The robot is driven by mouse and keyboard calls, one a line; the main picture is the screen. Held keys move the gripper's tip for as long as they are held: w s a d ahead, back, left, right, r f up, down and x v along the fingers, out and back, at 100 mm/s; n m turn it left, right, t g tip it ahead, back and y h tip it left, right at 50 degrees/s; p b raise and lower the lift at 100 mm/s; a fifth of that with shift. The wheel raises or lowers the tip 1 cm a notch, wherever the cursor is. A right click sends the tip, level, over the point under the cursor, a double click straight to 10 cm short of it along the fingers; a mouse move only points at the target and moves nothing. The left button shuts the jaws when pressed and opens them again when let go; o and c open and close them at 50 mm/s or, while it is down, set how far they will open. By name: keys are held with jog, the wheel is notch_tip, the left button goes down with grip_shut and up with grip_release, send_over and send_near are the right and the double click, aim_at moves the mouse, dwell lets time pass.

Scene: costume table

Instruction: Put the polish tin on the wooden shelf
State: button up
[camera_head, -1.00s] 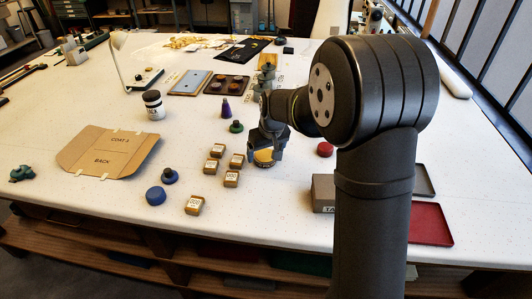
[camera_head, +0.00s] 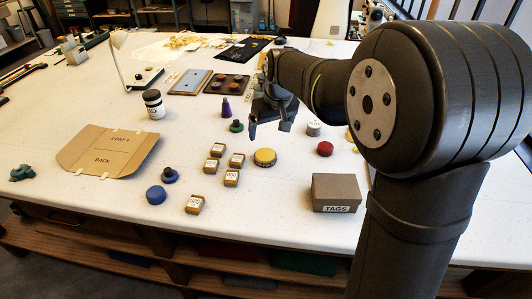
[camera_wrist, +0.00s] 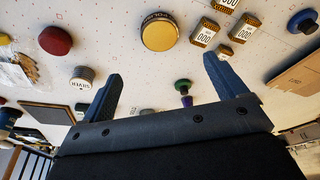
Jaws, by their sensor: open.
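A round tin with a yellow lid and a dark lettered band (camera_head: 265,157), which looks like the polish tin, stands on the white table. It also shows at the top of the wrist view (camera_wrist: 158,32). My gripper (camera_head: 269,130) is open and empty, beyond the tin and apart from it, above the table.
Several small labelled boxes (camera_head: 232,178) stand left of the tin. A red round thing (camera_head: 324,149), a silver-coloured labelled tin (camera_head: 314,129) and a brown TAGS box (camera_head: 336,192) stand to its right. Green (camera_head: 236,126) and purple (camera_head: 225,109) pieces stand near my gripper. The front middle is clear.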

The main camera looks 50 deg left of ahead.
jog(key=s+d+r+m+t, duration=0.2)
jog(key=s+r+m, duration=0.1)
jog(key=r+m, duration=0.1)
send_over(265, 155)
jog(key=s+d, duration=0.1)
jog(key=d, duration=0.1)
jog(key=shift+m, duration=0.3)
notch_tip(265, 155, down, 11)
jog(key=shift+s+a+f, duration=0.15)
jog(key=shift+f, duration=0.05)
jog(key=shift+x, duration=2.7)
jog(key=shift+y, duration=0.3)
jog(key=shift+c, duration=0.2)
